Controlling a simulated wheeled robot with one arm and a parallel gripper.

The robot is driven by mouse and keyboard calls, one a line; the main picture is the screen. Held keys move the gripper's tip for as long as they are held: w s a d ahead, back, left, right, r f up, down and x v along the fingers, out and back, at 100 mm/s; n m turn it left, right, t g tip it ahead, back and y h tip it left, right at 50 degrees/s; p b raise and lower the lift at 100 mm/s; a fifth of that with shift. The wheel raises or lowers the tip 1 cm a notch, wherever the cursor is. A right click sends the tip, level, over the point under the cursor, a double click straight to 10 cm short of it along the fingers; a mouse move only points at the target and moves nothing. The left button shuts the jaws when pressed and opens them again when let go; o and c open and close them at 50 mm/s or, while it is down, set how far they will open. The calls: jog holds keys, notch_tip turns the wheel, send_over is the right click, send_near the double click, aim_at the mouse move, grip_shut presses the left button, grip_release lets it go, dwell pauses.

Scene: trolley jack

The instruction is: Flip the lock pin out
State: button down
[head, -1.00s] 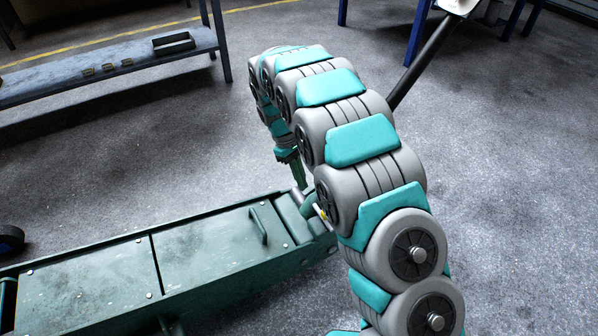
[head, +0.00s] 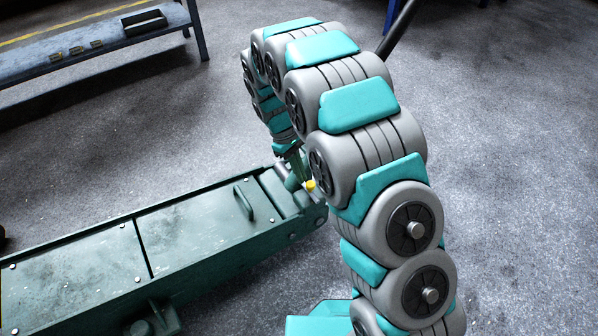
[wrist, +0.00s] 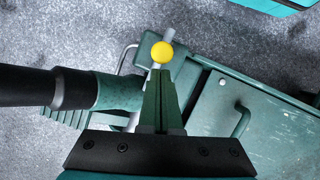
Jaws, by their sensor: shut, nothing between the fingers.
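The green trolley jack (head: 90,262) lies on the floor from lower left to the middle of the head view. A yellow ball knob (head: 310,185), seemingly the end of the lock pin, shows at the jack's handle end, partly beside my arm. In the wrist view the yellow knob (wrist: 162,53) sits just beyond my fingertips, near a pale grey rod (wrist: 168,36). My gripper (wrist: 160,72) is shut and empty, its green fingers pointing at the knob. I cannot tell whether they touch it. In the head view my gripper (head: 300,172) is partly hidden by my arm.
The black handle bar (wrist: 25,87) enters a green socket (wrist: 110,92) at left in the wrist view. A small grab handle (head: 243,202) stands on the jack's cover. A blue workbench (head: 90,45) is at upper left. The floor at right is clear.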

aim_at(307, 186)
jog(key=shift+s+d+p, duration=0.2)
jog(key=shift+s+d, duration=0.4)
jog(key=shift+s, duration=0.3)
jog(key=shift+s+d+p, duration=0.15)
jog(key=shift+s+d, duration=0.4)
jog(key=shift+s, duration=0.3)
jog(key=shift+w+a, duration=0.35)
jog(key=shift+a, duration=0.05)
jog(key=w+a+r+p, duration=0.2)
jog(key=w+a+r, duration=0.2)
jog(key=r, duration=0.5)
jog(key=shift+a+r, duration=0.15)
jog(key=shift+a, duration=0.55)
jog(key=shift+w, duration=0.1)
